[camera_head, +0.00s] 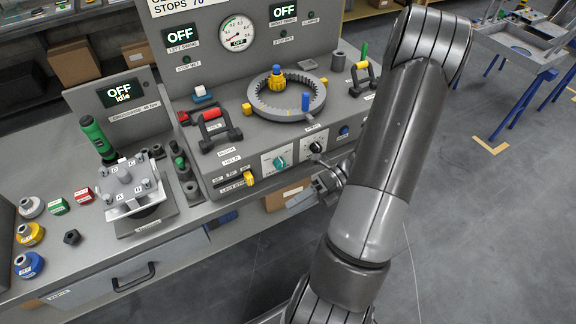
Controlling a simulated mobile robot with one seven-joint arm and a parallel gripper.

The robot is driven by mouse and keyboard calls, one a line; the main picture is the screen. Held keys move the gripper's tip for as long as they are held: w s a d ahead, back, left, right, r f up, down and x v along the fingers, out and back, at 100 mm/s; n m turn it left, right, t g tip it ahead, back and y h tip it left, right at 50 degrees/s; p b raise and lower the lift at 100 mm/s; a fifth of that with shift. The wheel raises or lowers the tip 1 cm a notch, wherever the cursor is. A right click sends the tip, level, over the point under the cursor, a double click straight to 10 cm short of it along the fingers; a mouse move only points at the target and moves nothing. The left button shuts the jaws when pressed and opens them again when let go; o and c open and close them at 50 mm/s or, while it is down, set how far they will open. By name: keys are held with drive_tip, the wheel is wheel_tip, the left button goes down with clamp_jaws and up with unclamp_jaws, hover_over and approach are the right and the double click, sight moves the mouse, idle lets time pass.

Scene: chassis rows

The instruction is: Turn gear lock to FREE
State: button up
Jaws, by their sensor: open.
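Two rotary knobs sit on white plates on the bench's front panel: a teal knob (279,162) and a black knob (316,147) to its right. Their labels are too small to read, so I cannot tell which is the gear lock or where it points.
A yellow slider (249,178) is at the panel's lower left. A grey fixture (131,186) with a green-handled tool (97,137) stands at left. Floor at right (480,230) is clear.

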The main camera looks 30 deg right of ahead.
drive_tip(key=w+d+m+t, duration=0.4)
drive_tip(key=d+m+t, duration=0.2)
drive_tip(key=t, duration=0.1)
drive_tip(key=m+t+h, duration=0.2)
drive_tip(key=m+t, duration=0.3)
drive_tip(key=t, duration=0.1)
approach(285, 166)
drive_tip(key=x, duration=0.9)
drive_tip(key=shift+w, duration=0.1)
drive_tip(key=shift+c, duration=0.3)
drive_tip(key=c, duration=0.9)
